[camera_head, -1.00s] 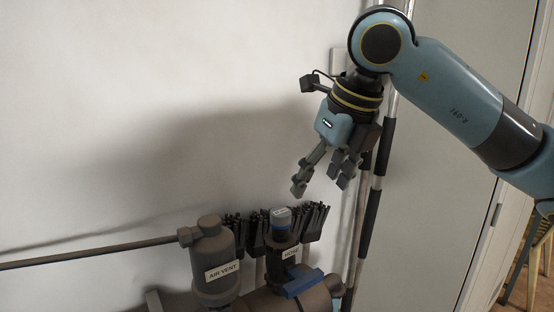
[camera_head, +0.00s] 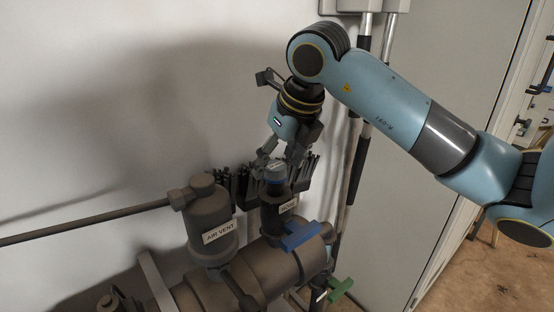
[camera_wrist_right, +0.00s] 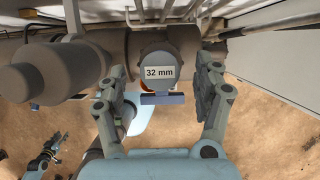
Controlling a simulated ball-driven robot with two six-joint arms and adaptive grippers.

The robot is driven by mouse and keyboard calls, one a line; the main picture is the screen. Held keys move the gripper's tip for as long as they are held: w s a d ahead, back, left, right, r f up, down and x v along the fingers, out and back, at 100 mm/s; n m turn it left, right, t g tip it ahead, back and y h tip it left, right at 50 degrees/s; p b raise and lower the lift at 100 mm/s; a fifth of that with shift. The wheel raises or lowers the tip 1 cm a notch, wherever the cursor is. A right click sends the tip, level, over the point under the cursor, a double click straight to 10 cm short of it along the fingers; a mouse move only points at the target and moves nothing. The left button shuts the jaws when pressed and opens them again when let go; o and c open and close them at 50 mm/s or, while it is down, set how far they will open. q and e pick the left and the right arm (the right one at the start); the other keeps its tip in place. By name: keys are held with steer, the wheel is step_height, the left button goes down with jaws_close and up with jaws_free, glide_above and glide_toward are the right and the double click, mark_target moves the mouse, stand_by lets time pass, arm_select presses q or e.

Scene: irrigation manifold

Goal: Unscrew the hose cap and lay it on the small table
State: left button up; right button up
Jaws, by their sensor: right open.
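In the right wrist view the cap (camera_wrist_right: 158,72) carries a "32 mm" label and lies between the two fingers, with gaps at both sides. My right gripper (camera_head: 281,158) is open, pointing down, with its fingertips just above and around the cap. I cannot tell from the head view whether any finger touches it. The small table is not clearly visible.
The air vent (camera_head: 211,225) stands left of the hose stub on the large brown pipe (camera_head: 262,270). A blue lever (camera_head: 301,236) sticks out in front of the stub, and a green lever (camera_head: 341,289) sits lower right. Black bristles (camera_head: 232,185) and the wall are close behind.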

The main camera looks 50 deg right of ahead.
steer(key=shift+w+f, duration=0.2)
steer(key=shift+f, duration=0.2)
steer(key=shift+c, duration=0.2)
steer(key=c, duration=1.3)
steer(key=n+y+b, duration=0.1)
steer(key=n+b, duration=0.1)
steer(key=n, duration=0.1)
steer(key=shift+d+f, duration=0.1)
steer(key=shift+c, duration=0.2)
steer(key=shift+n+y+b, duration=0.3)
steer(key=shift+n+b, duration=0.2)
steer(key=shift+n, duration=0.1)
arm_select(q)
step_height(320, 180, down, 3)
steer(key=shift+s+r, duration=0.1)
arm_select(e)
steer(key=shift+r, duration=0.2)
